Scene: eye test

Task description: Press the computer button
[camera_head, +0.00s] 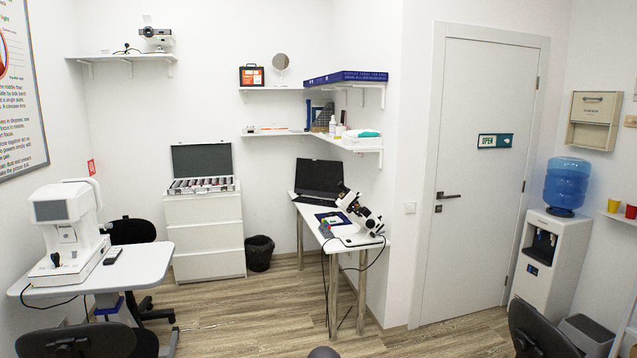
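An open black laptop (318,179) stands on the white corner desk (306,221) in the middle of the view, its screen dark. No separate button can be made out on it at this size. A white eye-test machine (68,225) with a grey screen stands on the table at the left; a small dark round part shows on its lower front. My gripper is not in view. A dark rounded shape at the bottom edge is mostly cut off, and I cannot tell what it is.
A white microscope (361,216) stands on the desk's front part, with cables hanging down. A black bin (259,253) stands beside white drawers (205,237). Dark chairs stand at the lower left and lower right. The wooden floor (255,310) is clear in the middle. The white door (478,180) is shut.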

